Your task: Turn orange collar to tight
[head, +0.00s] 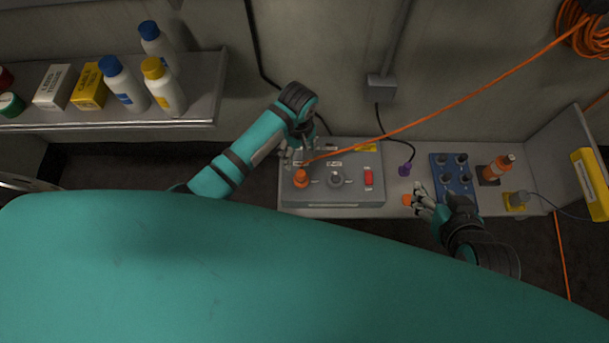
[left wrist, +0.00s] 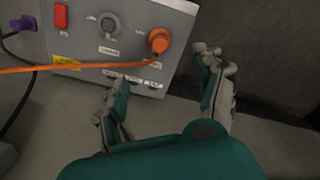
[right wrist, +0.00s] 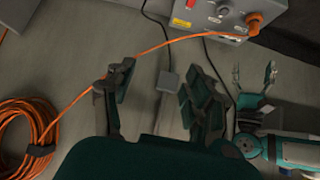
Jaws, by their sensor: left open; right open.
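The orange collar (head: 301,178) stands upright on the left part of the top of a grey control box (head: 335,199). It also shows in the left wrist view (left wrist: 158,41) and at the top of the right wrist view (right wrist: 254,22). An orange cable (head: 420,116) runs from beside the collar. My left gripper (head: 293,153) is open and empty, just behind the collar on its wall side and apart from it. In the left wrist view the collar lies beyond the gap between the fingers. My right gripper (head: 422,199) is open and empty, right of the box.
The box also carries a grey knob (head: 336,178) and a red switch (head: 368,177). Right of it are a purple plug (head: 405,170), a blue block with several dark knobs (head: 453,172) and an orange bottle (head: 498,168). A shelf with bottles (head: 190,113) is at left. The cable leads to a coil (head: 585,28).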

